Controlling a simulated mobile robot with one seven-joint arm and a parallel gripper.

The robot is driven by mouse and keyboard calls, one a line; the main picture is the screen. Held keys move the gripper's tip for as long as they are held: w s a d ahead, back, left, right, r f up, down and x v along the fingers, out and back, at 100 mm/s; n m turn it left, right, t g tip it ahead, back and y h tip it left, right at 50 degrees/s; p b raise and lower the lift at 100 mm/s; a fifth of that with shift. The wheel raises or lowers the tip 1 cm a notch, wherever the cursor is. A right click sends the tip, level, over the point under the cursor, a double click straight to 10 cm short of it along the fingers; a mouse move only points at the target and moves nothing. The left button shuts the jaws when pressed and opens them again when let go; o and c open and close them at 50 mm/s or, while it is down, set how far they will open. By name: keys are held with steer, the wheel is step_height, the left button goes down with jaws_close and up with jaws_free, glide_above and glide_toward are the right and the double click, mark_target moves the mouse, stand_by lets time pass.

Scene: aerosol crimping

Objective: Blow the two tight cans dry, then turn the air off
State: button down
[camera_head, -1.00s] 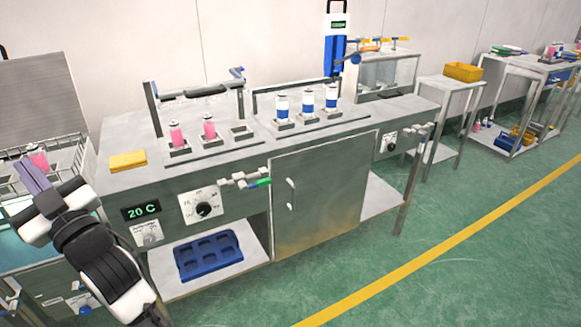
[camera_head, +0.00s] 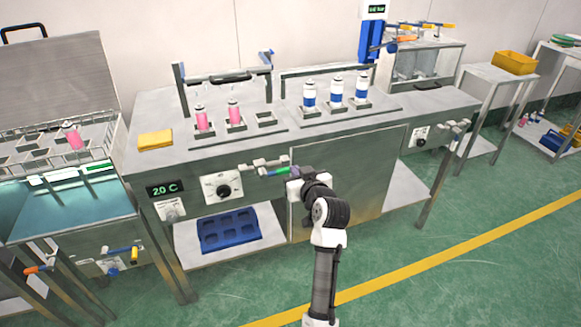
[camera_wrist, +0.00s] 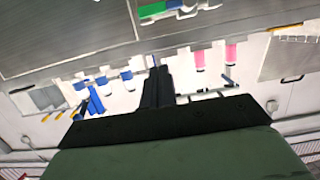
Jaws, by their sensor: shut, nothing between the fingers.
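Two pink cans, the left one (camera_head: 201,120) and the right one (camera_head: 235,114), stand upright in holders on the bench under a dark bar (camera_head: 230,77). They also show upside down in the wrist view (camera_wrist: 198,60). A green-handled valve (camera_head: 275,171) sits on the bench front; its green handle is at the top of the wrist view (camera_wrist: 152,9). My gripper (camera_head: 297,173) is shut and empty, just right of the green handle in the head view. I cannot tell whether it touches the handle. Its dark fingers (camera_wrist: 157,75) are together in the wrist view.
A third pink can (camera_head: 73,136) stands in a wire rack above the water tank at left. White-and-blue cans (camera_head: 336,93) stand in the right holders. A dial (camera_head: 222,189), a "20 C" display (camera_head: 165,189) and a blue tray (camera_head: 228,229) are near. The floor in front is clear.

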steer(key=p, duration=0.3)
glide_above(286, 169)
steer(key=s, duration=0.2)
step_height(286, 169, down, 2)
steer(key=shift+s+f+p, duration=0.1)
steer(key=shift+f+p, duration=0.3)
steer(key=shift+f, duration=1.8)
steer(key=shift+f+m+b, duration=0.2)
steer(key=shift+m+b, duration=0.1)
steer(key=shift+b, duration=0.1)
